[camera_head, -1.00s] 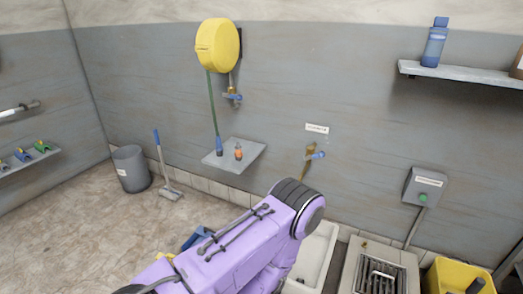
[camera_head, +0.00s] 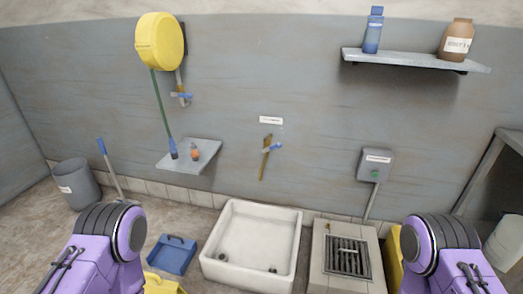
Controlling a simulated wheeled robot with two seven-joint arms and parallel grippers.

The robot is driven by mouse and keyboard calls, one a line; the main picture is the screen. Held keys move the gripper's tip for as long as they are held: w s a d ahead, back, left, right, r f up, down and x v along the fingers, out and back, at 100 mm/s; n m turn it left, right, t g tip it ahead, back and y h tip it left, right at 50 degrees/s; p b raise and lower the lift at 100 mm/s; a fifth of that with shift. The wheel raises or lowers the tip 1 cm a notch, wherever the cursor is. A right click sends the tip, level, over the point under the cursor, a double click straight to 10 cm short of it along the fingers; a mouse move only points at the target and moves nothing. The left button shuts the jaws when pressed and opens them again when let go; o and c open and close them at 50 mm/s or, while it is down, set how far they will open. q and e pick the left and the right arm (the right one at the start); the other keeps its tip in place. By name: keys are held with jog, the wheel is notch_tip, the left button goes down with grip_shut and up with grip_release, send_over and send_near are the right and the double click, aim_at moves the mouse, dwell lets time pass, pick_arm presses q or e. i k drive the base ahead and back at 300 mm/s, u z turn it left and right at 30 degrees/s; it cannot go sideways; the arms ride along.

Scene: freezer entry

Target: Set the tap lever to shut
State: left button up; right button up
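A brass tap (camera_head: 265,158) is fixed to the grey wall above the white basin, under a small white label (camera_head: 271,120). Its blue lever (camera_head: 277,147) sticks out to the right of the body, roughly level. A second blue-handled valve (camera_head: 181,96) is on the pipe below the yellow hose reel (camera_head: 160,41). Which way either valve is set cannot be told at this size. Only purple links of my two arms show at the bottom left and bottom right. Neither gripper is in view.
The white basin (camera_head: 233,205) stands on the floor under the tap. A floor drain grate (camera_head: 349,256) is to its right, a blue dustpan (camera_head: 172,252) to its left. A small shelf (camera_head: 188,159) and a control box (camera_head: 376,163) stick out from the wall.

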aim_at(279, 145)
jog(key=k, duration=0.65)
jog(key=z, duration=0.7)
jog(key=i, duration=1.6)
jog(key=u, duration=0.85)
jog(key=i, duration=0.65)
jog(key=u, duration=0.6)
